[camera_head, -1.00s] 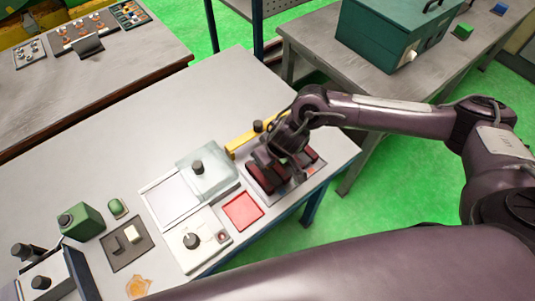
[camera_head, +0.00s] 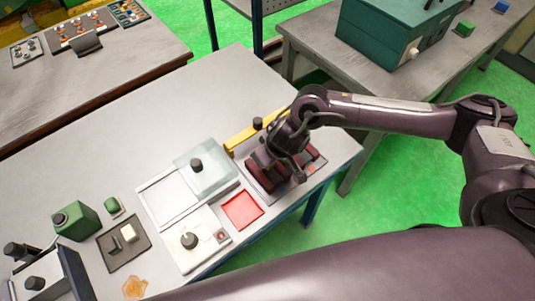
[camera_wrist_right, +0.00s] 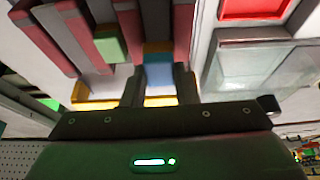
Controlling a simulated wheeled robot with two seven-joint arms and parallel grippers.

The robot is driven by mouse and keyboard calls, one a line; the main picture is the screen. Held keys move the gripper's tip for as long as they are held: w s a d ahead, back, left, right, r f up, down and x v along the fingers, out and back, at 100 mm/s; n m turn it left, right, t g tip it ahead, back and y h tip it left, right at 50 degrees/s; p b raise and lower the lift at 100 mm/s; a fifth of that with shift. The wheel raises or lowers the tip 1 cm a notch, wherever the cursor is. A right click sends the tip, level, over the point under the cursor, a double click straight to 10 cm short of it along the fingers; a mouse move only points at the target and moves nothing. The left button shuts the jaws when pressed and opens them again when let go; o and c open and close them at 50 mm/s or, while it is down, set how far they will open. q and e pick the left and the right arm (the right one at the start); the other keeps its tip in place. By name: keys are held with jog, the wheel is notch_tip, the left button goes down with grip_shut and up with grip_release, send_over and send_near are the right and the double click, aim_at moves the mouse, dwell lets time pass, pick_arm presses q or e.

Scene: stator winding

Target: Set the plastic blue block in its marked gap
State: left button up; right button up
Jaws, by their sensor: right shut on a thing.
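The blue block (camera_wrist_right: 158,70) is between the fingers of my right gripper (camera_wrist_right: 159,86) in the right wrist view. The gripper is shut on it. The block sits between two dark red bars of the fixture, in line with a slot there; how deep it is seated cannot be told. In the head view my right gripper (camera_head: 276,162) is low over the dark red bars (camera_head: 312,157) and hides the block. A green block (camera_wrist_right: 110,44) stands in the neighbouring slot between dark red bars. My left gripper is not in view.
Beside the fixture lie a red square (camera_head: 241,210), a glass-topped box (camera_head: 206,162) and a yellow bar (camera_head: 243,137). A white plate with a black knob (camera_head: 189,241) is nearer. A teal case (camera_head: 385,35) stands on the back table.

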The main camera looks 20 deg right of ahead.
jog(key=shift+f, duration=1)
dwell(0.8)
jog(key=shift+f, duration=0.3)
dwell(0.5)
jog(key=shift+p, duration=0.55)
jog(key=o, duration=1.3)
notch_tip(320, 180, up, 5)
jog(key=p, duration=0.5)
jog(key=shift+f+p, duration=0.1)
jog(key=shift+p, duration=0.3)
jog(key=shift+r, duration=1.1)
